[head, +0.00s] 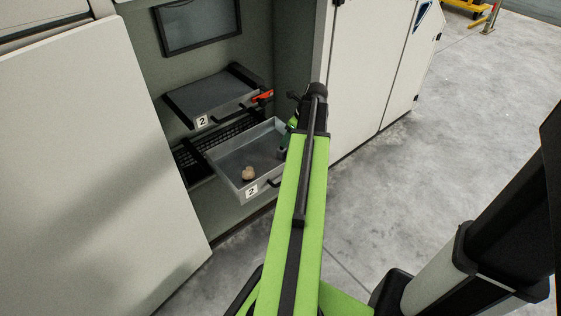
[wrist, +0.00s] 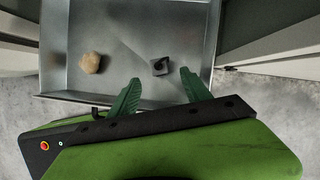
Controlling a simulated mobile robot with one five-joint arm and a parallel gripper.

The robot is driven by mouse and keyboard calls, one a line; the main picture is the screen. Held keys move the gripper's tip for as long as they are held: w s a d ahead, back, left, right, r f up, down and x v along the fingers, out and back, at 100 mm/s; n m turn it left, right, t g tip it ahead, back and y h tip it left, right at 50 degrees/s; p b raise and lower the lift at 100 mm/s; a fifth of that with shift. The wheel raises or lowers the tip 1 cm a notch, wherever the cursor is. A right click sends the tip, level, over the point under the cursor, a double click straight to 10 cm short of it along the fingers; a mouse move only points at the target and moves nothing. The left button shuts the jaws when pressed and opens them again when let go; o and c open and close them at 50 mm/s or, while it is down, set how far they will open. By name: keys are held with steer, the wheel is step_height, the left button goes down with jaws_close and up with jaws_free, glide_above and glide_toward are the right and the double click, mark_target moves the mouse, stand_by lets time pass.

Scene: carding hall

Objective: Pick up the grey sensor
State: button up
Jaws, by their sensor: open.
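The grey sensor is a small dark grey piece with a black round opening (wrist: 160,68). It lies in an open grey metal drawer (wrist: 60,45), towards the right in the wrist view. The head view shows it (head: 281,152) at the drawer's right side, partly hidden by my arm. My gripper (wrist: 160,77) is open, its green fingers spread at the drawer's front edge, one on each side of the sensor's line. Nothing is between the fingers. In the head view my gripper (head: 291,127) is mostly hidden behind the arm.
A beige lump (head: 248,174) lies in the same drawer (head: 225,165), left of the sensor; the wrist view shows it too (wrist: 91,62). Above is a grey shelf or drawer (head: 210,95) with an orange-red item (head: 262,97). Cabinet panels stand on both sides.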

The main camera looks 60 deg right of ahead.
mark_target(282, 151)
steer(key=b+x, duration=0.3)
steer(key=x, duration=0.1)
steer(key=shift+f, duration=0.4)
steer(key=shift+w+f, duration=0.15)
steer(key=shift+f, duration=0.1)
steer(key=shift+r, duration=0.1)
steer(key=b+x, duration=0.5)
steer(key=shift+a+f, duration=0.1)
steer(key=shift+f, duration=0.2)
steer(key=shift+s+r, duration=0.2)
jaws_close()
